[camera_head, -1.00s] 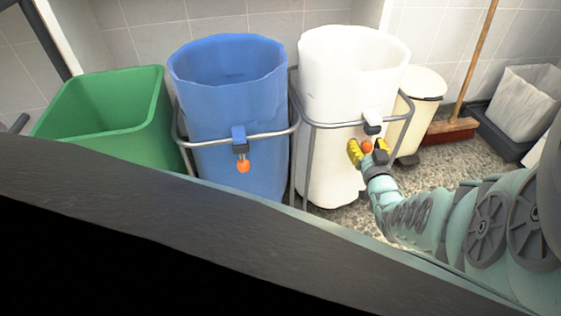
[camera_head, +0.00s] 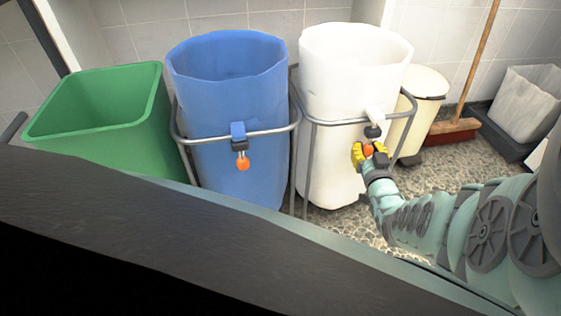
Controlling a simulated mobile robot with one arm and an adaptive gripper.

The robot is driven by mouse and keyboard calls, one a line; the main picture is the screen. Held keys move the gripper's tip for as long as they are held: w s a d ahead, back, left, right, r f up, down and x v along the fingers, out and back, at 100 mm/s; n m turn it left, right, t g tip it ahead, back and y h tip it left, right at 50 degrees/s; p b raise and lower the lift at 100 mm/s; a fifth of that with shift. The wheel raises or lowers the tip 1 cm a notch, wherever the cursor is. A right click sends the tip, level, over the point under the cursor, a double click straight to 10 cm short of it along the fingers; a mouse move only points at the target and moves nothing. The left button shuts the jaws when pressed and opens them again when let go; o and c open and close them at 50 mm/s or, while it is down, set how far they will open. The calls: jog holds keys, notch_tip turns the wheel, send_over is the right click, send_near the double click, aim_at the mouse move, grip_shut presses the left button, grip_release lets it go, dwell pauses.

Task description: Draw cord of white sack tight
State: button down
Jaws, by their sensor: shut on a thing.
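The white sack (camera_head: 335,90) hangs open-mouthed in a grey metal frame (camera_head: 312,165) right of centre. A white tab with a dark cord lock (camera_head: 373,131) sits at the front of its rim. An orange cord end (camera_head: 368,150) hangs just below the lock. My gripper (camera_head: 369,154), with yellow fingertips, is shut on the orange cord end, in front of the sack. The fingers partly hide the cord end, and any cord between it and the lock is hard to make out.
A blue sack (camera_head: 228,110) with its own orange cord end (camera_head: 243,163) hangs to the left. A green bin (camera_head: 100,115) stands further left. A cream bin (camera_head: 420,110), a broom (camera_head: 452,130) and a grey-white bin (camera_head: 525,100) stand at right. A dark ledge (camera_head: 130,225) crosses the foreground.

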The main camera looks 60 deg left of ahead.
notch_tip(320, 180, down, 8)
jog(key=b, duration=0.6)
jog(key=shift+r, duration=0.15)
jog(key=shift+d, duration=0.1)
jog(key=c, duration=0.6)
grip_release()
jog(key=shift+r, duration=0.1)
jog(key=shift+r, duration=0.1)
jog(key=r+p, duration=1)
jog(key=shift+s+d, duration=0.1)
jog(key=shift+s, duration=0.1)
jog(key=p+v, duration=0.7)
jog(key=v, duration=0.9)
jog(key=w+r+t+p, duration=0.1)
jog(key=r+p, duration=0.3)
jog(key=r, duration=0.1)
jog(key=w+d+r+t+p, duration=0.1)
jog(key=r+p, duration=0.2)
jog(key=r, duration=0.3)
jog(key=w+d+r+t+p, duration=0.1)
jog(key=r+p, duration=0.3)
jog(key=r, duration=0.2)
jog(key=shift+w+d+r+y+p, duration=0.1)
jog(key=shift+d+y+p, duration=0.05)
jog(key=shift+y+p, duration=0.2)
